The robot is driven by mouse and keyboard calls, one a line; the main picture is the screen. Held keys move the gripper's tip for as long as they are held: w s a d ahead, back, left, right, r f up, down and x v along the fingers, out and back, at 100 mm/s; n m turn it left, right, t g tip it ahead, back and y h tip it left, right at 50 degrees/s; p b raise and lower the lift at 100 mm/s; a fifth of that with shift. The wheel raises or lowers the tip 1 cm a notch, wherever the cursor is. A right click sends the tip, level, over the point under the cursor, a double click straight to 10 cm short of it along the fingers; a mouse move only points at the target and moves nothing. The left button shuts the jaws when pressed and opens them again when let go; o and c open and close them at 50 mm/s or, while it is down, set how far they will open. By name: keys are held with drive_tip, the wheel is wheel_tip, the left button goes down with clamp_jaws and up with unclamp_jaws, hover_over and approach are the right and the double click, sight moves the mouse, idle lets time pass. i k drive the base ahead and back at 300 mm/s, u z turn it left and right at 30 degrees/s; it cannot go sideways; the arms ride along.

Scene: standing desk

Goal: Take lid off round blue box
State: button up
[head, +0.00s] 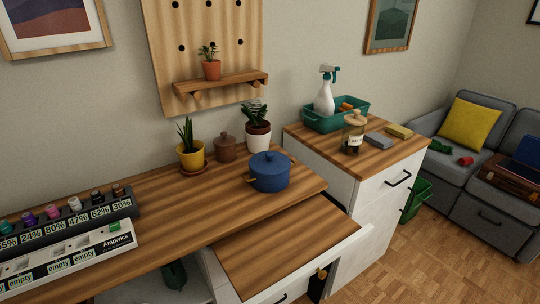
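The round blue box (269,178) looks like a squat blue pot with two light wooden side handles. It stands upright on the wooden desk top (222,196), near its right end. Its blue lid (268,159), with a small dark knob on top, sits on it. My gripper does not show in this view.
A white-potted plant (257,134), a brown lidded jar (228,148) and a yellow-potted plant (191,155) stand behind the box. A lower wooden surface (283,246) juts out in front. The right cabinet holds a green tray (335,121) and a glass jar (353,138).

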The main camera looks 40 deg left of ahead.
sight(266, 163)
drive_tip(key=u, duration=0.4)
drive_tip(key=i, duration=0.65)
drive_tip(key=u, duration=1.25)
drive_tip(key=i, duration=0.55)
drive_tip(key=u, duration=0.6)
